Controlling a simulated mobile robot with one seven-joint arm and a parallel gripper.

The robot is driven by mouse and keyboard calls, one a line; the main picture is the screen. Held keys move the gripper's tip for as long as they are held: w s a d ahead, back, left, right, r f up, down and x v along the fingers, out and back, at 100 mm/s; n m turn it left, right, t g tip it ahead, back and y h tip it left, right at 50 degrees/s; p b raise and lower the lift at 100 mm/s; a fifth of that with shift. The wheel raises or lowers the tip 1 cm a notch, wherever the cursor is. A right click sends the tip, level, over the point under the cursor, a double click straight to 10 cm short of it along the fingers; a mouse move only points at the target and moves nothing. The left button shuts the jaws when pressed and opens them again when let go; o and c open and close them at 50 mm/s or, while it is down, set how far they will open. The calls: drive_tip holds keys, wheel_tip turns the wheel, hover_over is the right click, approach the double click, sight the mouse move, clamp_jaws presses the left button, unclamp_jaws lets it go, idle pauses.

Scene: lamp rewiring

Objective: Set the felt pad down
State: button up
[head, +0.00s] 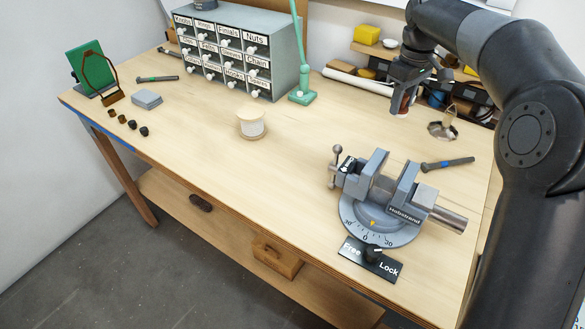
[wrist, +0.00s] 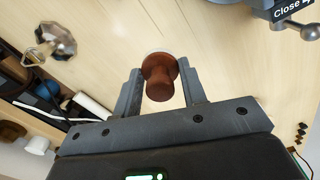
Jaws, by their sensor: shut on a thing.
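The felt pad (wrist: 159,84) appears as a reddish-brown knob-like grip with a wider round disc at its far end. My gripper (wrist: 161,90) is shut on it, one finger on each side of the grip. In the head view, my gripper (head: 402,100) is at the back right of the bench, with the brown felt pad (head: 405,105) partly hidden between the fingers. Its disc faces the wooden bench top (head: 300,150). I cannot tell how large the gap below it is. The underside of the disc is hidden.
A grey vise (head: 385,205) on a round dial stands at the front right. A metal lamp part (head: 442,130) is just right of my gripper. A hand tool (head: 447,164) lies nearby. A drawer cabinet (head: 236,55) stands at the back. Bench space left of my gripper is clear.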

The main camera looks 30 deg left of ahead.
drive_tip(key=s+a+n, duration=0.4)
drive_tip(key=s+a, duration=1.6)
drive_tip(key=a, duration=0.2)
wheel_tip(320, 180, down, 10)
drive_tip(key=shift+a+f, duration=0.1)
drive_tip(key=shift+f, duration=2.4)
drive_tip(key=shift+f, duration=0.1)
drive_tip(key=o, duration=1)
drive_tip(key=shift+c, duration=0.2)
